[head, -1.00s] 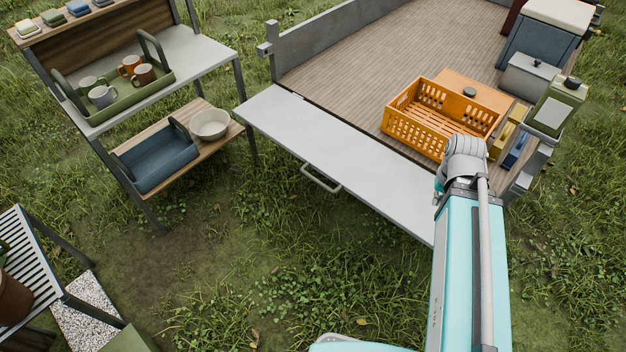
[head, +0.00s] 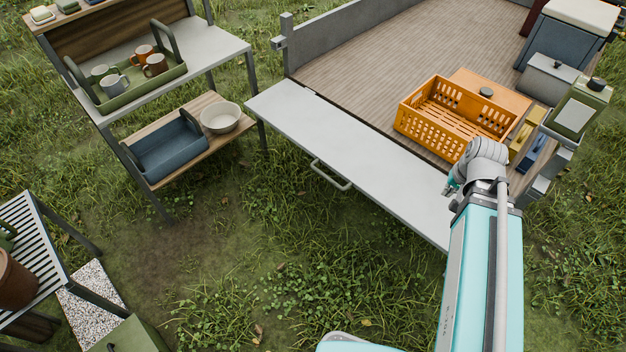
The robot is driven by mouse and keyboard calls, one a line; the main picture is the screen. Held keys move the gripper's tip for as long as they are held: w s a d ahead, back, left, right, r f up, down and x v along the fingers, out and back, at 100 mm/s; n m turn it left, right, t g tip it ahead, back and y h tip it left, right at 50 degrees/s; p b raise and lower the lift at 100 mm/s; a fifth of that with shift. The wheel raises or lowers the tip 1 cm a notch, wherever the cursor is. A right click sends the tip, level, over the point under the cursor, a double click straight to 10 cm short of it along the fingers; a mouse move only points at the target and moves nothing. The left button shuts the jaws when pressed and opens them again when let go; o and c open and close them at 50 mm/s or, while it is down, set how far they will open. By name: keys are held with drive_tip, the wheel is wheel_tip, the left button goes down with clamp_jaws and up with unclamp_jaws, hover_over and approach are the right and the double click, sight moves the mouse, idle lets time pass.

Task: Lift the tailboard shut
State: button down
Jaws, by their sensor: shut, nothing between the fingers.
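The tailboard (head: 350,150) is a long pale grey panel along the near edge of the trailer bed (head: 375,60). It lies folded down, about level with the bed, and nothing rests on it. Its bar handle (head: 331,175) sticks out from the middle of the near edge. My arm rises from the bottom right and covers the tailboard's right end. The arm's grey wrist joint and a small teal part show just above that end. My gripper's fingers are hidden or outside the picture, so I cannot tell whether they touch the board.
An orange crate (head: 415,127) stands on the bed close behind the tailboard's hinge line, with a green canister (head: 575,115) to its right. A shelf rack (head: 225,42) stands near the tailboard's left end. A slatted bench (head: 32,245) is at lower left. Grass before the handle is clear.

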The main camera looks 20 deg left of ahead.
drive_tip(key=w+a+f+m+t+y+b, duration=0.1)
drive_tip(key=w+a+m+t+y+b, duration=0.1)
drive_tip(key=w+a+m+t+b, duration=0.65)
drive_tip(key=w+a+f+m+t+y+b, duration=0.1)
drive_tip(key=w+a+m+y+b, duration=0.3)
drive_tip(key=a, duration=1)
drive_tip(key=w+a+f+m+t+y+b, duration=0.1)
drive_tip(key=w+a+m+t+b, duration=0.35)
drive_tip(key=a+b, duration=0.55)
drive_tip(key=s+a+f+m+g+h+b, duration=0.1)
drive_tip(key=s+a+f+m+h+b, duration=0.3)
drive_tip(key=f+m, duration=0.3)
drive_tip(key=s+a+f+m+g+h+b, duration=0.2)
drive_tip(key=s+a+f+m+h+b, duration=0.2)
drive_tip(key=f+m, duration=0.4)
drive_tip(key=s+a+f+m+g+h+b, duration=0.2)
drive_tip(key=s+a+f+m+h+b, duration=0.2)
drive_tip(key=f+m, duration=0.4)
wheel_tip(320, 180, down, 3)
drive_tip(key=shift+s+a+r+h+b, duration=0.1)
drive_tip(key=shift+s+a+h+b, duration=0.15)
drive_tip(key=shift+a+h+b, duration=0.55)
drive_tip(key=shift+d+y, duration=0.3)
